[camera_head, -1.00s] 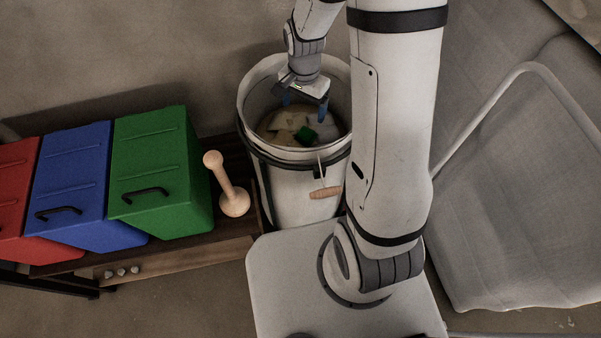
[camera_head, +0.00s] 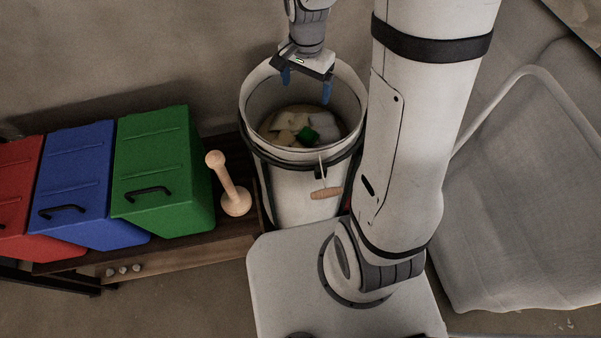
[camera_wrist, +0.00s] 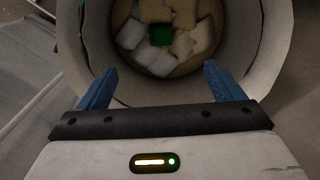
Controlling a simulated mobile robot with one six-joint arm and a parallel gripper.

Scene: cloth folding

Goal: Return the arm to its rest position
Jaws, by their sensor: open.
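My gripper (camera_head: 306,86) is open and empty, with its two blue fingers apart over the far rim of a white bucket (camera_head: 290,192). In the wrist view, my gripper (camera_wrist: 154,88) shows nothing between its fingers, and the bucket (camera_wrist: 262,62) opens in front of them. Inside the bucket lie pale folded cloths (camera_head: 285,125) and a small green piece (camera_head: 307,135). The cloths (camera_wrist: 195,40) and the green piece (camera_wrist: 161,35) also show in the wrist view, below the fingertips.
Left of the bucket, a wooden bench (camera_head: 185,254) carries red (camera_head: 15,200), blue (camera_head: 80,180) and green (camera_head: 165,170) bins and a wooden pestle-like object (camera_head: 230,185). A grey fabric chair (camera_head: 520,190) with a tubular frame stands at the right.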

